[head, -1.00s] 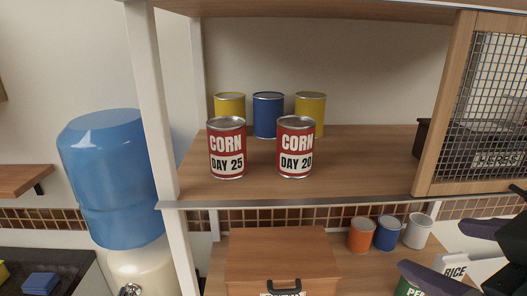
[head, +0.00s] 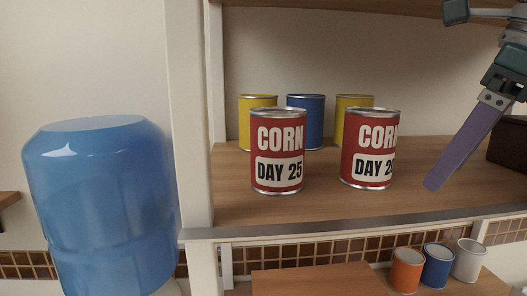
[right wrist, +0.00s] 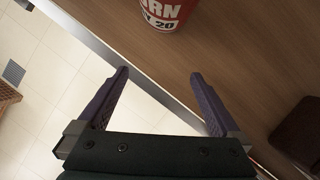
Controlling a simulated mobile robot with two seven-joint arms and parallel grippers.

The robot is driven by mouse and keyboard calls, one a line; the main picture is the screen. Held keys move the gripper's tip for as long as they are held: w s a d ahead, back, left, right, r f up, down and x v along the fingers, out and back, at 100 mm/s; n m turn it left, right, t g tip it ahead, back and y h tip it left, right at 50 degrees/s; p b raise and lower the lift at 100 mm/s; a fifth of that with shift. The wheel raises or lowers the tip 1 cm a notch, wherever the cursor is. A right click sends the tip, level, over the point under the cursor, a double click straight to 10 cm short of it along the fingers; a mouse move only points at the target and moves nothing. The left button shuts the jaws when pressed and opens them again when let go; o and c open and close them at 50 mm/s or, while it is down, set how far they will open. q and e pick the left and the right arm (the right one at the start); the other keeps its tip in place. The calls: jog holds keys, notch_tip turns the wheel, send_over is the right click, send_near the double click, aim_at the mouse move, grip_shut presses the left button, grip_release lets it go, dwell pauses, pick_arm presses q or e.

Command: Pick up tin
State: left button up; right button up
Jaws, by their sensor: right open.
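Two red corn tins stand upright on the wooden shelf. The left tin (head: 278,150), marked DAY 25, stands nearer the left post. The right tin (head: 369,148), its label partly cut off by the curve in the head view, stands beside it with a gap between. The right tin also shows at the top of the right wrist view (right wrist: 165,12), where it reads DAY 20. My right gripper (right wrist: 158,75) is open and empty, short of that tin. In the head view one purple finger (head: 465,145) shows to the right of the tins. My left gripper is not in view.
Two yellow tins (head: 257,101) (head: 354,101) and a blue tin (head: 305,120) stand behind the corn tins. A white post (head: 190,130) and a blue water bottle (head: 100,190) are at the left. Small orange, blue and white tins stand below the shelf (head: 230,234).

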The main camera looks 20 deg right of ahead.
aim_at(396, 129)
jog(key=w+p, duration=0.1)
jog(key=w, duration=0.1)
jog(key=w+a+p, duration=0.1)
jog(key=w, duration=0.1)
jog(key=w+a+p, duration=0.1)
jog(key=w, duration=0.1)
jog(key=shift+r, duration=0.15)
jog(key=shift+w+a, duration=0.35)
jog(key=shift+w, duration=0.45)
jog(key=w, duration=0.1)
jog(key=w+a+p, duration=0.1)
jog(key=w, duration=0.1)
jog(key=shift+w+a, duration=0.15)
jog(key=shift+w+f+b, duration=0.25)
jog(key=shift+f+b, duration=0.15)
jog(key=shift+f, duration=0.3)
jog(key=shift+c, duration=0.4)
jog(key=shift+r, duration=0.1)
jog(key=c, duration=1.5)
